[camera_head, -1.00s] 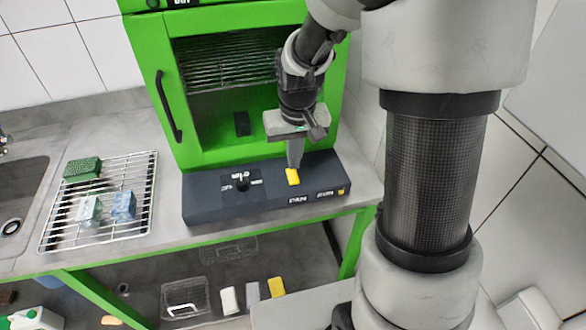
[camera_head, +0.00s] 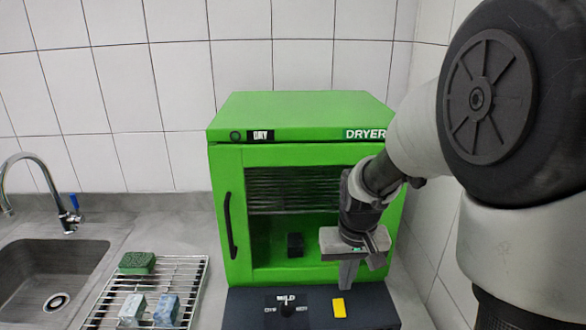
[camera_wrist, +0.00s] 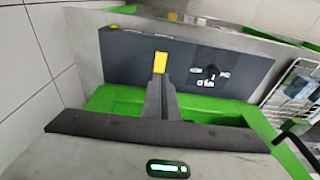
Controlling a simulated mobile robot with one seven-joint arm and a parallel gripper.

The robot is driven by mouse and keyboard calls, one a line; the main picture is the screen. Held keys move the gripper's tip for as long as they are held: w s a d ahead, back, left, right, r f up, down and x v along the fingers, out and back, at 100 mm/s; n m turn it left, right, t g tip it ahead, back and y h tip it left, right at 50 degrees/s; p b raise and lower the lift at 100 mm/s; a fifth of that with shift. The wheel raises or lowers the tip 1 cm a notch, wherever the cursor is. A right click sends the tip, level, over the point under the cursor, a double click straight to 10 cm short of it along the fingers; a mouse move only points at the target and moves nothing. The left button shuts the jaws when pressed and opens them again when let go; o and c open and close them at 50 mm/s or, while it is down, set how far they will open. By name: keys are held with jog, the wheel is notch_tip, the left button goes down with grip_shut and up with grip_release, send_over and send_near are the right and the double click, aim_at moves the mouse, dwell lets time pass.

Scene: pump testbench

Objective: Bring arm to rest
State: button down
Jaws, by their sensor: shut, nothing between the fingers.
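My gripper (camera_head: 347,274) hangs in front of the green dryer (camera_head: 228,200) in the head view, its fingers pointing down and closed together. It is empty. In the wrist view the shut fingertips (camera_wrist: 160,78) appear just beside a yellow switch (camera_wrist: 161,58) on the dark control panel (camera_wrist: 118,60). The same yellow switch (camera_head: 339,308) shows below the fingers in the head view. Whether the fingertips touch it cannot be told.
A wire rack (camera_head: 198,275) left of the dryer holds a green sponge (camera_head: 137,262) and two pale blocks. A sink (camera_head: 50,270) with a tap (camera_head: 30,158) is at the far left. A black dial (camera_wrist: 210,72) sits beside the switch. A tiled wall is close on the right.

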jog(key=s+r+t+p, duration=0.3)
jog(key=s+r, duration=1.4)
jog(key=r, duration=0.2)
jog(key=shift+s+t, duration=0.25)
jog(key=shift+t, duration=0.05)
